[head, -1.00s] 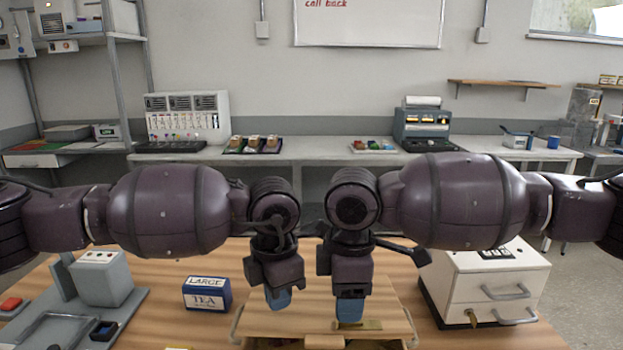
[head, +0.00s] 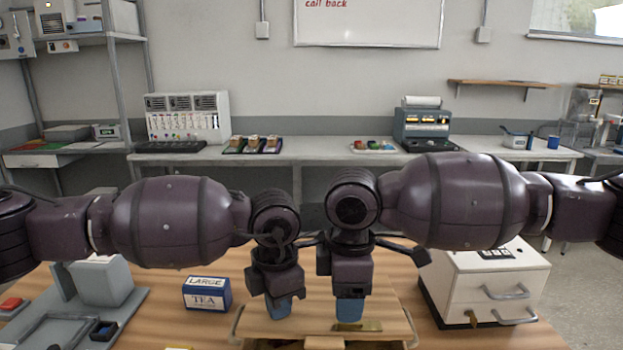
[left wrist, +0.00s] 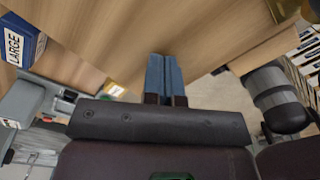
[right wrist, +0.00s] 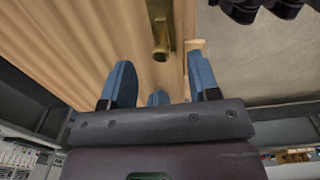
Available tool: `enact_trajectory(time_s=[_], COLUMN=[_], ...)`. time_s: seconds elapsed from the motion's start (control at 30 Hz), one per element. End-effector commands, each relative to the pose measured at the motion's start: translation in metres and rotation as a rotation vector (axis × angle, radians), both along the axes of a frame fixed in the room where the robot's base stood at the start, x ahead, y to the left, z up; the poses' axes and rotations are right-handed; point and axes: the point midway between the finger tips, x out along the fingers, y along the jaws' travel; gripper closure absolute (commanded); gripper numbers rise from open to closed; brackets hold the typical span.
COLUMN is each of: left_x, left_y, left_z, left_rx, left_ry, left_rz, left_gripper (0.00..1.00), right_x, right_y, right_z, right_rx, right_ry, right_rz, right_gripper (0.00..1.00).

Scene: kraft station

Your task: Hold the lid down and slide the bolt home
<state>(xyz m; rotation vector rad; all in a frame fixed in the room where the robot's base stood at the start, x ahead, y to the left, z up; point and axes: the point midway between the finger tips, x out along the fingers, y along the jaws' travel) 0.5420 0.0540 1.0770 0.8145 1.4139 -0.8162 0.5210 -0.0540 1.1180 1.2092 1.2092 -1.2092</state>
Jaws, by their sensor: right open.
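The wooden lid (head: 313,318) lies flat at the front middle of the table in the head view. The brass bolt (head: 370,326) is on it, partly hidden behind my right gripper. My left gripper (head: 280,309) is shut, its blue fingertips together, pointing down at the lid to the left of the bolt. I cannot tell whether its tips press on the wood. My right gripper (head: 350,312) is open and low at the bolt. In the right wrist view the brass bolt (right wrist: 160,48) and its round knob show beyond the spread fingers (right wrist: 160,85).
A grey fixture (head: 102,282) is farther left. A white two-drawer cabinet (head: 490,285) stands close on the right. Bare tabletop (head: 165,305) shows between the fixture and the tea box.

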Motion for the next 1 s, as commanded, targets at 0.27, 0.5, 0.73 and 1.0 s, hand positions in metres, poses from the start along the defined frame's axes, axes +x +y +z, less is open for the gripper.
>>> enact_trajectory(time_s=[0.27,0.5,0.73,1.0], left_x=[0.000,0.000,0.000,0.000], left_y=[0.000,0.000,0.000,0.000], left_z=[-0.006,-0.011,-0.016,-0.021], left_rx=[0.001,0.001,0.001,0.000], left_ry=[0.001,0.000,-0.001,0.000], left_rz=[0.000,0.000,0.000,0.001], left_gripper=[1.00,1.00,1.00,1.00], right_x=[0.000,0.000,0.000,0.000], right_y=[0.000,0.000,0.000,0.000], right_z=[0.000,0.000,0.000,0.000], right_rx=[0.000,0.000,0.000,0.000], right_ry=[0.000,0.000,0.000,0.000], right_rz=[0.000,0.000,0.000,0.000], right_gripper=[0.45,0.45,0.45,0.45])
